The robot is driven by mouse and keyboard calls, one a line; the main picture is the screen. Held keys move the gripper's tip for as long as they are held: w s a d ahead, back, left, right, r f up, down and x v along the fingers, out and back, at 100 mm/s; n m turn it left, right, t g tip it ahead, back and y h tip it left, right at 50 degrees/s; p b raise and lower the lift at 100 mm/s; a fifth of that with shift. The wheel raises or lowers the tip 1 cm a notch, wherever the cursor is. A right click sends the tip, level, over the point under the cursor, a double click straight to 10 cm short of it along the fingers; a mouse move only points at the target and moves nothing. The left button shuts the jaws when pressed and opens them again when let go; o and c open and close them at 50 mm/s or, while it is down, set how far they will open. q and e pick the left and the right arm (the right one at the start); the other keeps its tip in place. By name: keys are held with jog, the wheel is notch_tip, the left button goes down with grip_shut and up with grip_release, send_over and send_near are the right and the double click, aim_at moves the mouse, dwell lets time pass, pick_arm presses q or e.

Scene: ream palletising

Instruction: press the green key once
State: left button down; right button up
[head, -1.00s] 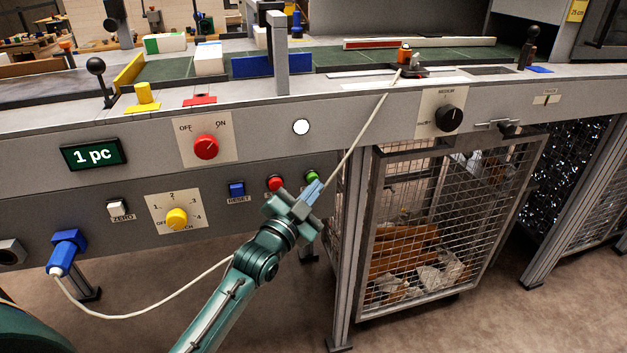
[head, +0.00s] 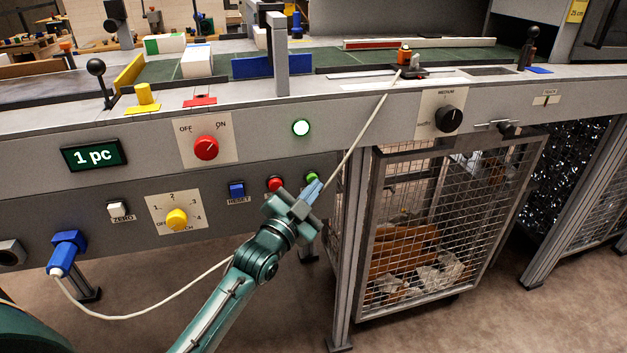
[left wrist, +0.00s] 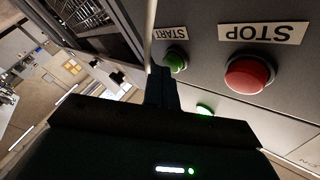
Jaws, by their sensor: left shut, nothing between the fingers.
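The green key (head: 311,177) is on the grey front panel, to the right of a red key (head: 275,184). In the left wrist view the green key (left wrist: 176,60) shows upside down under a START label, and the red key (left wrist: 248,74) by a STOP label. My left gripper (head: 317,187) is shut and empty, its fingertips right at the green key and partly covering it. In the left wrist view the fingertips (left wrist: 160,72) overlap the key's edge. I cannot tell whether they touch it. A round lamp (head: 301,128) above glows white-green. My right gripper is not in view.
A blue RESET key (head: 237,189) and a red switch knob (head: 206,147) are to the left. A wire-mesh cage (head: 430,220) stands at the right. White packs (head: 197,61) lie on the green belt.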

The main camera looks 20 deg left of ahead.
pick_arm(q)
jog(key=shift+s+d+p, duration=0.35)
jog(key=shift+s, duration=0.25)
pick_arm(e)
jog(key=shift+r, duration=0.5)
pick_arm(q)
jog(key=s+d+p, duration=0.1)
jog(key=s+d, duration=0.1)
jog(key=s+p, duration=0.1)
jog(key=s, duration=0.1)
jog(key=shift+s+d+p, duration=0.1)
jog(key=shift+d+p, duration=0.2)
jog(key=shift+d, duration=0.1)
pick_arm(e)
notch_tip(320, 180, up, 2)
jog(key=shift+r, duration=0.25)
